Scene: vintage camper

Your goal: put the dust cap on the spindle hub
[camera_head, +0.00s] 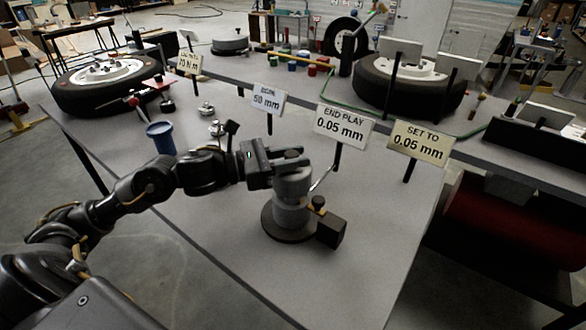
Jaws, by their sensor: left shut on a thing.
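The spindle hub (290,212) is a grey upright cylinder on a dark round base on the grey table, right of centre. My left gripper (292,160) reaches in from the left, its fingers level, right over the top of the hub. It is shut on the dust cap, a small grey piece largely hidden by the fingers. I cannot tell whether the cap touches the hub or is just above it. My right gripper is not in view.
A dark block (331,232) stands at the hub base's right. Signs on posts, such as the "END PLAY" sign (343,127), stand behind the hub. A blue cup (160,138) and small metal parts lie left. The table front (335,285) is clear.

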